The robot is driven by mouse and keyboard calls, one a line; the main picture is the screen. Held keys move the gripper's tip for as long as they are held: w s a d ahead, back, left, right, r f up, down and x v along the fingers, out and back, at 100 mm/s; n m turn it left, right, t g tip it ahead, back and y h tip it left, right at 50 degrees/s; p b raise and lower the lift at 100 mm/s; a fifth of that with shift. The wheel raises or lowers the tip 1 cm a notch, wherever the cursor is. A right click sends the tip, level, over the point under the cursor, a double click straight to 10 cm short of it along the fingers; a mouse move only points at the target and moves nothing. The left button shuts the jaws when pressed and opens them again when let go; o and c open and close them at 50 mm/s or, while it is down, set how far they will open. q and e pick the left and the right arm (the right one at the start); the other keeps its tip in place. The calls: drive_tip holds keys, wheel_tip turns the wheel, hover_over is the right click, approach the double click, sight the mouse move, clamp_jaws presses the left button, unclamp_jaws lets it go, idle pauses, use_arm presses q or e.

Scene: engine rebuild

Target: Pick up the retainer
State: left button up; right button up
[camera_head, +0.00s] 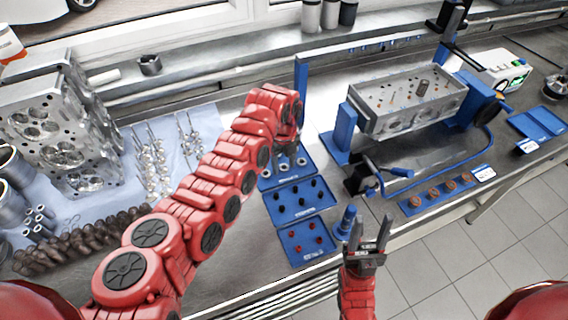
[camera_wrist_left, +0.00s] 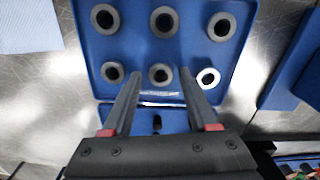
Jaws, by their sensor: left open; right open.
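Several grey ring-shaped parts, which look like the retainers, sit in two rows in a blue tray (camera_wrist_left: 135,48) in the left wrist view. The middle ring of the near row (camera_wrist_left: 160,65) lies between the fingertips of my left gripper (camera_wrist_left: 160,77) in the picture. The fingers are open, with nothing held; how high they are above the ring I cannot tell. In the head view my left arm hides part of this tray (camera_head: 310,174) and the left fingers are hard to make out. My right gripper (camera_head: 370,222) is open and empty at the bench's front edge.
Blue trays with black parts (camera_head: 318,210) and red parts (camera_head: 325,243) lie nearer the front. A blue cone-shaped tool (camera_head: 346,222) stands by my right gripper. A cylinder head (camera_head: 410,95) in a blue stand is at the right. Valves (camera_head: 152,165) lie on a cloth at left.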

use_arm(q)
drive_tip(key=shift+f, duration=0.1)
clamp_jaws()
idle(0.4)
